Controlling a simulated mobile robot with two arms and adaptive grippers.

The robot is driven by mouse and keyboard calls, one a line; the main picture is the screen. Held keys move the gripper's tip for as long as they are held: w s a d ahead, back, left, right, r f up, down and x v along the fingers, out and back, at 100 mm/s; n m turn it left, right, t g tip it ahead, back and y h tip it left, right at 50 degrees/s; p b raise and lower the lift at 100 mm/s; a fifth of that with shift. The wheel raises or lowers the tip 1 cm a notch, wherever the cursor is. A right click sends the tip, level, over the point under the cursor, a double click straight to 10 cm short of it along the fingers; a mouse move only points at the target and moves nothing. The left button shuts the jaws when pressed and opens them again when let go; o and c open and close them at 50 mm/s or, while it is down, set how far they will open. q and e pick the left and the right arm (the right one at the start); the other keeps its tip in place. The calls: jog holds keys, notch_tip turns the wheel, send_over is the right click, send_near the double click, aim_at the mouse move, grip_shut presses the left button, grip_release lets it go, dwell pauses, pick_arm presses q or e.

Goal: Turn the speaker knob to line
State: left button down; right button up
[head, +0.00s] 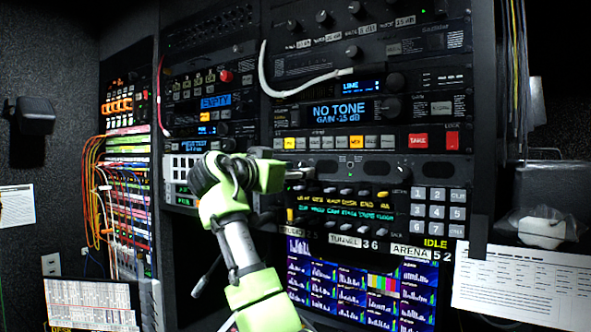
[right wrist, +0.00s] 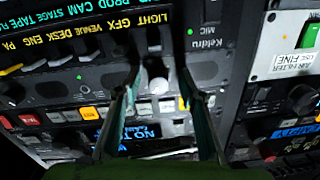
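A small dark knob with a pale end (right wrist: 157,82) shows in the right wrist view, between and beyond my right fingertips. I cannot read a speaker label or its pointer. My right gripper (right wrist: 156,85) is open, with a gap on each side of the knob; contact is not visible. In the head view my right gripper (head: 302,173) is at the left end of the rack's intercom panel, and my own wrist hides part of that area. The word MIC (right wrist: 209,30) shows upside down beside the knob. My left gripper is not in view.
A row of lit buttons (head: 350,142) and the NO TONE display (head: 338,112) sit above. A white cable (head: 300,88) loops above. Monitors (head: 360,285) are below.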

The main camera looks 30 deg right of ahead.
jog(key=shift+s+a+r, duration=0.1)
jog(key=shift+r, duration=0.1)
jog(key=v, duration=1.2)
jog(key=shift+f, duration=0.2)
